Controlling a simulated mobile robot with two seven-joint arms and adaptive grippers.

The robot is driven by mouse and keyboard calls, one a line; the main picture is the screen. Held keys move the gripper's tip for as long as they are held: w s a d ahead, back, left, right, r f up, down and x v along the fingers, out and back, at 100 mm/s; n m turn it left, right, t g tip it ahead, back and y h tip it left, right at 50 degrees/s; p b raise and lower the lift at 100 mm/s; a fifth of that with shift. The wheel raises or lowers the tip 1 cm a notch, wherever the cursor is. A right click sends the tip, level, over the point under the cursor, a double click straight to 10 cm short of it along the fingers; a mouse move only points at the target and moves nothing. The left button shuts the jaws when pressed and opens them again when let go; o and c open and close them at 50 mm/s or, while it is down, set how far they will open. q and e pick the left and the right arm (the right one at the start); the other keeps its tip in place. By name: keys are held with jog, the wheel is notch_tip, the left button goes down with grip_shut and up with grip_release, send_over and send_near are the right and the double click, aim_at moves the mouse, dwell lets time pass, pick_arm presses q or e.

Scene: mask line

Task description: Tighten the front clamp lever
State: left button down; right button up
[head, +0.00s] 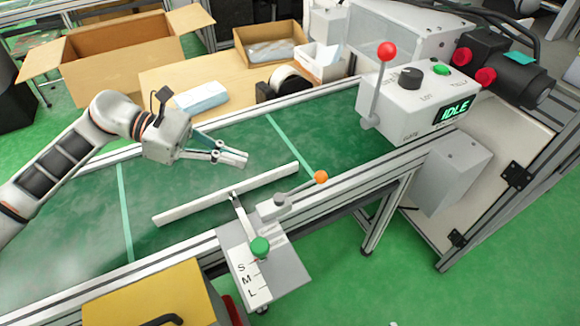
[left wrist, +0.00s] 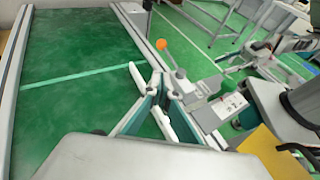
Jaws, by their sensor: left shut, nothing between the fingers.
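The clamp lever with an orange ball (head: 321,177) sits on a grey block at the conveyor's front rail, its arm angled to the right. Its orange ball (left wrist: 161,44) also shows in the left wrist view, beyond the fingers. My left gripper (head: 245,160) is shut and empty above the green belt, behind the white guide bar (head: 228,194) and to the left of the lever, apart from it. Its fingers (left wrist: 155,82) come together in the left wrist view. My right gripper is not in view.
A green knob (head: 260,247) stands on the plate marked S, M, L (head: 268,275) in front of the rail. A control box (head: 415,100) with a red-ball lever (head: 386,50) and an IDLE display stands at the right. Cardboard boxes (head: 130,58) lie behind. The belt (head: 75,245) is otherwise clear.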

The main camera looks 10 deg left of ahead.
pick_arm(q)
send_near(301, 187)
jog(key=d+f, duration=0.1)
jog(key=w+d+f, duration=0.1)
jog(key=w+d, duration=0.1)
jog(key=d, duration=0.1)
jog(key=shift+w+d+f+b, duration=0.1)
jog(key=shift+w+f+b, duration=0.15)
jog(key=shift+f+b, duration=0.15)
jog(key=d, duration=0.3)
jog(key=shift+d+r, duration=0.1)
jog(key=shift+r, duration=0.2)
jog(key=shift+d+r, duration=0.1)
jog(key=shift+d, duration=0.4)
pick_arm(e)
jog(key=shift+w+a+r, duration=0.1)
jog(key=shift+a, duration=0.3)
